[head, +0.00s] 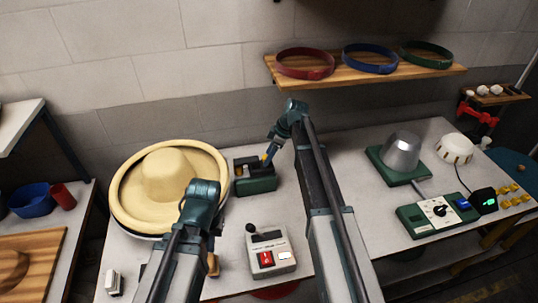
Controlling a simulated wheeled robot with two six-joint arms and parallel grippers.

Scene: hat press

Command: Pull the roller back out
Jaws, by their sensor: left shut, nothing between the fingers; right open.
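A dark green box (256,186) with an open top stands on the table right of the hat. A small blue and yellow piece (266,158), possibly the roller's handle, rises at its right side; the roller itself is not clearly visible. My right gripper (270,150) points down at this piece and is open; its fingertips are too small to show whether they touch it. My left gripper (214,232) is shut and empty, low in front of the hat, its tips mostly hidden by my arm. A cream wide-brimmed hat (170,176) lies at left.
A grey control box (268,257) with a lever and red switch stands between my arms. A metal dome on a green base (402,154) and a green dial unit (437,213) stand at right. Several hat bands lie on the wall shelf (372,74) above.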

